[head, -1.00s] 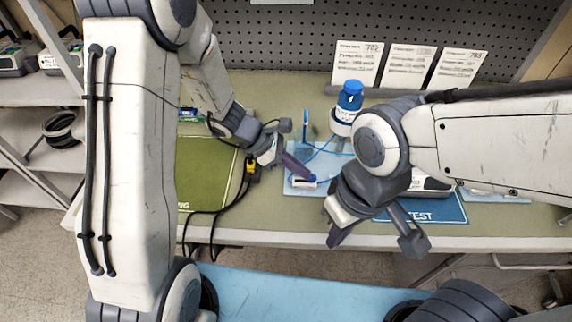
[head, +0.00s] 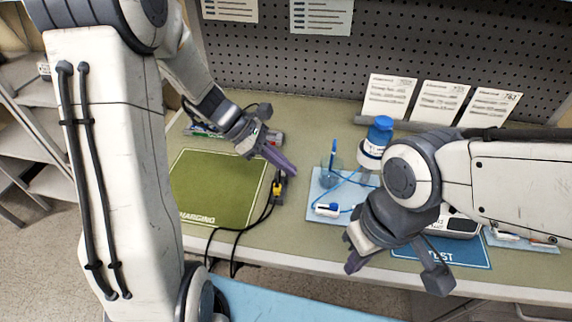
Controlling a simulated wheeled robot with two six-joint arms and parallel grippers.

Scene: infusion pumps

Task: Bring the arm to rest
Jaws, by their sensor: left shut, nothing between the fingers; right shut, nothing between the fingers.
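My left gripper (head: 284,163) is shut and empty. It hangs over the bench beside the right edge of the green charging mat (head: 215,190), near a black cable with a yellow part (head: 278,188). My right gripper (head: 390,272) is at the front edge of the bench, over the blue test mat (head: 470,254). Its jaw is partly turned away from me, and nothing shows in it. A grey-white device (head: 462,228) on the test mat is partly hidden behind my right arm.
Three cards (head: 436,105) lean at the back by the pegboard (head: 300,65). Small items lie behind the charging mat. Shelves (head: 40,140) stand left.

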